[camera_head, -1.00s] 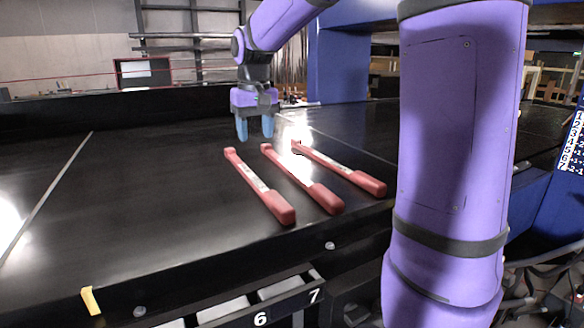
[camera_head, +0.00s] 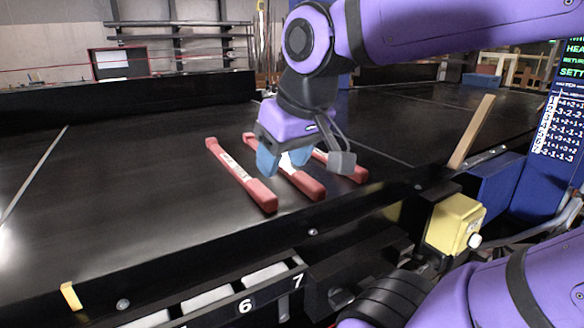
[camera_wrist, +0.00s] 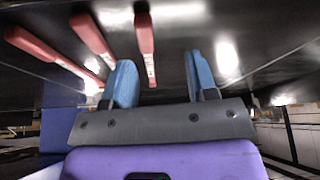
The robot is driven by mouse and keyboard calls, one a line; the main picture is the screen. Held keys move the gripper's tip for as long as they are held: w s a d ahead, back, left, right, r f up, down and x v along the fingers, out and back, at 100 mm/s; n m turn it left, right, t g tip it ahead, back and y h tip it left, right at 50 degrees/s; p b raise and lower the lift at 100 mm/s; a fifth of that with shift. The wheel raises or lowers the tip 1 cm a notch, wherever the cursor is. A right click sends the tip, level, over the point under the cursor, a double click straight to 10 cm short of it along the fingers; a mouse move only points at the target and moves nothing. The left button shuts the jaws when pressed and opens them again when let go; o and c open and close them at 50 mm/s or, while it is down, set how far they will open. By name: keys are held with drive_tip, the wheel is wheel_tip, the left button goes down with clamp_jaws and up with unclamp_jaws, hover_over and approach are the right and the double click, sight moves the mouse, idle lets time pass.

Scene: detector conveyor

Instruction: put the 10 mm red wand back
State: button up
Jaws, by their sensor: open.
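Three red wands lie side by side on the black conveyor: a left wand (camera_head: 240,174), a middle wand (camera_head: 303,184) and a right wand (camera_head: 346,168). Each has a pale label, too small to read, so I cannot tell which is the 10 mm one. My gripper (camera_head: 283,166) has its blue fingers apart and empty. In the head view it hangs over the conveyor and hides parts of the middle and right wands. In the wrist view my gripper (camera_wrist: 161,80) is open, with the wands beyond its fingers, the nearest wand (camera_wrist: 146,42) between them in the picture.
Below the conveyor's front edge are pale slots (camera_head: 207,298) marked 6 and 7. A yellow box (camera_head: 455,222) and an upright wooden strip (camera_head: 471,132) stand at right, near a blue sign (camera_head: 563,112) with numbers.

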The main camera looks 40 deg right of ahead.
drive_tip(key=shift+s+a+f+t, duration=0.15)
drive_tip(key=shift+s+f, duration=0.2)
drive_tip(key=shift+s, duration=0.2)
drive_tip(key=shift+s+f+t, duration=0.15)
drive_tip(key=shift+s+f, duration=0.15)
drive_tip(key=shift+s, duration=0.25)
drive_tip(key=shift+s, duration=0.1)
drive_tip(key=shift+c, duration=1)
